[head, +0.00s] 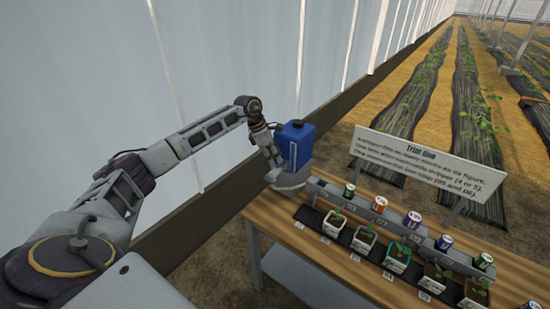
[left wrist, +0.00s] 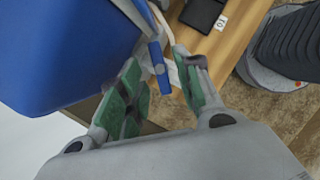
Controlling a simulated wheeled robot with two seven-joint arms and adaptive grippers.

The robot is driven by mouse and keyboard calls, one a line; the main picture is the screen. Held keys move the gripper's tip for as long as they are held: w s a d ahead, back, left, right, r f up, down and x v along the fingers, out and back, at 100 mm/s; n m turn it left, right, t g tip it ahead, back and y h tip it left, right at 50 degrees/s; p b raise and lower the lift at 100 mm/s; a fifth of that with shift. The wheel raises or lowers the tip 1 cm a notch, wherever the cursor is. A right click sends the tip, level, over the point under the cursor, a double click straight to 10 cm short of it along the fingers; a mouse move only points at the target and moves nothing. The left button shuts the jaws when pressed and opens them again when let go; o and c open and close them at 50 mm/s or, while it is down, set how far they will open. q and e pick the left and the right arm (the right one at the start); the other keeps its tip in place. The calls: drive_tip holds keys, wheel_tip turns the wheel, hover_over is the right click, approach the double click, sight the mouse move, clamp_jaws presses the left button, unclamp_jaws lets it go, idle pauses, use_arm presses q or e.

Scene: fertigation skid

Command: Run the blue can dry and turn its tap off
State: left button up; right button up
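The blue can (head: 296,142) stands upright at the left end of the bench, and its blue side (left wrist: 65,50) fills the upper left of the left wrist view. Its tap (left wrist: 158,62) shows there as a small blue lever with a round pivot, beside a pale strip or tube. My left gripper (left wrist: 160,66) is open, with its green-padded fingers on either side of the lever. I cannot tell whether either pad touches it. In the head view my left gripper (head: 274,168) is at the can's near left side. The can's contents are hidden. My right gripper is out of view.
The wooden bench (head: 300,238) carries a grey rail with several coloured tins and a row of potted seedlings (head: 364,237). A white "Trial line" sign (head: 428,160) stands behind them. The greenhouse wall is close behind the can. Planted rows lie beyond.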

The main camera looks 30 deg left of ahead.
use_arm(q)
drive_tip(key=shift+w+d+f, duration=0.1)
drive_tip(key=shift+d+f, duration=0.05)
drive_tip(key=shift+f, duration=0.35)
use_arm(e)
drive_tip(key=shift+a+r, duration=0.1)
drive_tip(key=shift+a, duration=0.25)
use_arm(q)
drive_tip(key=shift+c, duration=0.3)
